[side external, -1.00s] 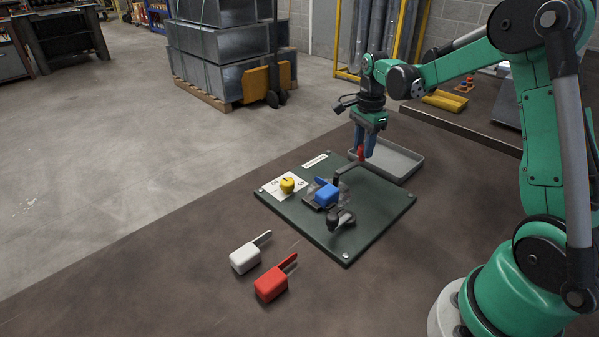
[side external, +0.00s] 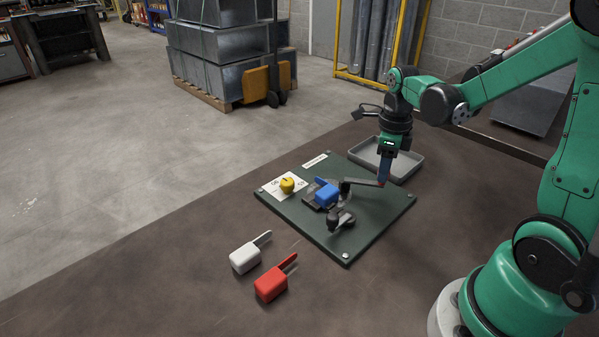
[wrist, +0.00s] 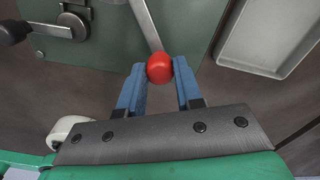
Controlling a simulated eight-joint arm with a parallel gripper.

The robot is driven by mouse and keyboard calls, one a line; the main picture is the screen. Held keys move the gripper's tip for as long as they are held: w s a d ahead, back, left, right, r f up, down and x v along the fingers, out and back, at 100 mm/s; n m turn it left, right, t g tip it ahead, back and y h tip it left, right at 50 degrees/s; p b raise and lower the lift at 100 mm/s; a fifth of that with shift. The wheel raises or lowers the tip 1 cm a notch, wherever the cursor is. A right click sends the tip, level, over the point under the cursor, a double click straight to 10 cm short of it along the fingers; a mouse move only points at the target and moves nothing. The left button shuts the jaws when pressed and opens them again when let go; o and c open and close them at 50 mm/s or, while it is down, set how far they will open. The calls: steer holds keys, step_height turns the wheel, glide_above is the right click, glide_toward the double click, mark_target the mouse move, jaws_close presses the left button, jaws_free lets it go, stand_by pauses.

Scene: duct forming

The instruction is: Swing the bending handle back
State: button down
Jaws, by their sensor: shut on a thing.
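The bending handle is a grey arm (side external: 363,182) with a red knob at its end, pivoted on the dark green board (side external: 375,215). In the wrist view the red knob (wrist: 160,68) sits between the blue fingertips. My gripper (side external: 383,180) is shut on the knob; in the side view its fingers hide most of the knob. The handle points right from its pivot, toward the grey tray. A blue block (side external: 327,195) sits on a dark plate left of the pivot. A dark clamp lever (side external: 341,220) is at the board's front.
A yellow knob (side external: 287,185) stands on a white marked card on the board's left. A grey tray (side external: 407,165) lies behind my gripper. A white block (side external: 245,258) and a red block (side external: 271,284), each with a strip, lie on the table in front.

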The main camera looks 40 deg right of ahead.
steer(key=shift+s+a+m, duration=0.45)
steer(key=shift+a+m, duration=0.15)
steer(key=shift+m, duration=0.2)
steer(key=shift+a, duration=0.1)
steer(key=c, duration=0.6)
jaws_free()
steer(key=shift+r, duration=0.1)
step_height(320, 180, up, 5)
steer(key=shift+r, duration=0.2)
